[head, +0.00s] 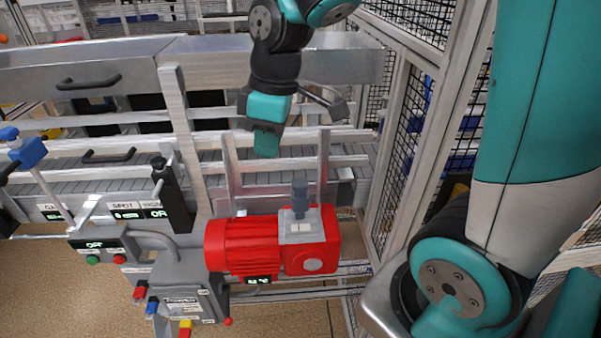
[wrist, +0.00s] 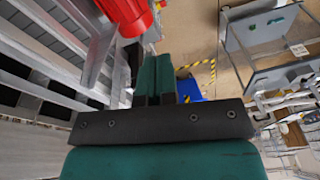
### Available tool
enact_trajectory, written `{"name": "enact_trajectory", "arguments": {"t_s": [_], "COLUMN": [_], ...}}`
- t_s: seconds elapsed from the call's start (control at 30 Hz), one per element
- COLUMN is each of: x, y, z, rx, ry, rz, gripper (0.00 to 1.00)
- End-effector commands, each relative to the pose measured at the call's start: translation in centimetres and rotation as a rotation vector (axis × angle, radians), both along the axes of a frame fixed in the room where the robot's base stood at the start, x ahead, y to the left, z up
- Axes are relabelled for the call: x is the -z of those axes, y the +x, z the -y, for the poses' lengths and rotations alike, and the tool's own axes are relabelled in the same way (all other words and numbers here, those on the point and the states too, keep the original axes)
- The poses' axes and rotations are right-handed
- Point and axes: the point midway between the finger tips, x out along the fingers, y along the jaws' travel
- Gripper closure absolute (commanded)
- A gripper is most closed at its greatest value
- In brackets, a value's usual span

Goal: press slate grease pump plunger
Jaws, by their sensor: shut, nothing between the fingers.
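A red motor and gearbox unit (head: 240,247) is mounted at the front of the metal frame. On its top right stands a short slate cylinder (head: 300,190) with a wider collar, upright; it looks like the grease pump plunger. My gripper (head: 267,143) points down in the head view, above and to the left of the slate cylinder and apart from it. Its teal fingers are shut with nothing between them. In the wrist view the fingers (wrist: 154,78) lie side by side, and the red unit (wrist: 127,14) shows at the top. I cannot make out the plunger there.
A black upright handle post (head: 173,197) stands left of the red unit. A grey control box (head: 184,300) with coloured connectors is below it. Thin metal uprights (head: 323,163) rise beside the plunger. A mesh fence (head: 403,155) closes the right side.

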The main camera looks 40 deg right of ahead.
Motion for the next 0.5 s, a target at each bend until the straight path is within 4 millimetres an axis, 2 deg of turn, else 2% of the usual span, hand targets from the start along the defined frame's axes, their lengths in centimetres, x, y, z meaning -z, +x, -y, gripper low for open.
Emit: {"name": "enact_trajectory", "arguments": {"t_s": [0.03,0.1,0.2,0.3,0.5], "x": [0.8,1.7,2.9,3.5,3.7], "y": [2.3,4.6,6.5,7.4,7.6], "z": [2.8,6.4,10.4,12.6,13.1], "rx": [-0.019,-0.068,-0.122,-0.157,-0.174], "ry": [-0.038,-0.087,-0.135,-0.16,-0.167], "rz": [-0.006,-0.014,-0.031,-0.043,-0.045], "gripper": [1.0,1.0,1.0,1.0,1.0]}}
